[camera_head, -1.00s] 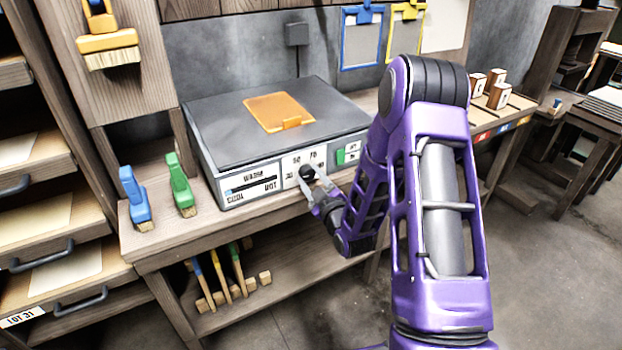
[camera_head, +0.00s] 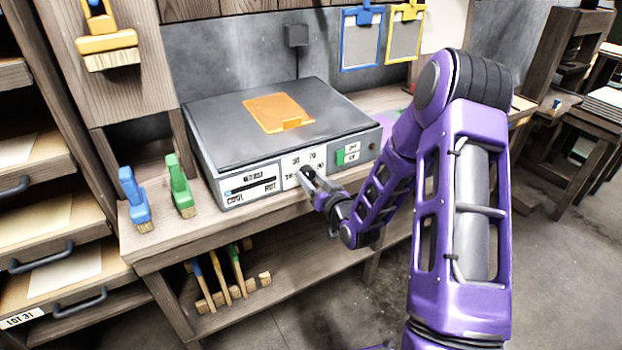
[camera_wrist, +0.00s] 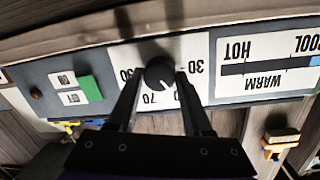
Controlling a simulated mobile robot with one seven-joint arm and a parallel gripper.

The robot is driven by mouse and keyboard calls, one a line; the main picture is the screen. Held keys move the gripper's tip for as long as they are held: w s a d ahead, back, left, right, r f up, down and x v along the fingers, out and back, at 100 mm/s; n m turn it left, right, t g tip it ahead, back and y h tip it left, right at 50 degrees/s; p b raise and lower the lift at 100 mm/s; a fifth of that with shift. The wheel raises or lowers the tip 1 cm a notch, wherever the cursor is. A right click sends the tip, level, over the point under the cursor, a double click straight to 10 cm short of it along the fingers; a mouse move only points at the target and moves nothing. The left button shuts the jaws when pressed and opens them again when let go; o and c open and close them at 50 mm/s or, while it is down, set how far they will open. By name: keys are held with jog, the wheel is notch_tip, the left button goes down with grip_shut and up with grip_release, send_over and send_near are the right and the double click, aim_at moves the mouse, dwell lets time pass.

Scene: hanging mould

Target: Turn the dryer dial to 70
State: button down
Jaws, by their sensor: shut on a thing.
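The dryer (camera_head: 265,125) is a grey box with a dark lid on the bench. Its black round dial (camera_wrist: 160,73) shows upside down in the wrist view, on a white plate marked 30, 70 and 90. The 50 is partly hidden by a finger. My gripper (camera_wrist: 159,80) is shut on the dial, one finger on each side. A small light mark on the dial points to its lower side in the wrist view, roughly between 50 and 70; its exact reading is unclear. In the head view my gripper (camera_head: 309,177) covers most of the dial.
A green switch (camera_wrist: 91,88) sits beside the dial plate. A COOL–WARM–HOT gauge (camera_wrist: 268,65) is on the other side. An orange pad (camera_head: 278,112) lies on the lid. Blue (camera_head: 135,198) and green (camera_head: 179,186) brushes stand left of the dryer.

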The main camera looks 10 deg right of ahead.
jog(key=m, duration=0.5)
jog(key=shift+d+m+g+y, duration=0.15)
jog(key=shift+m+g+y, duration=0.15)
jog(key=shift+m+y, duration=0.1)
jog(key=m+p, duration=0.1)
jog(key=m, duration=0.3)
jog(key=shift+m+y, duration=0.4)
jog(key=shift+f, duration=0.1)
jog(key=shift+c, duration=1.6)
grip_release()
jog(key=p+v, duration=0.1)
jog(key=v, duration=1.6)
jog(key=shift+p, duration=0.4)
jog(key=shift+s+d, duration=0.15)
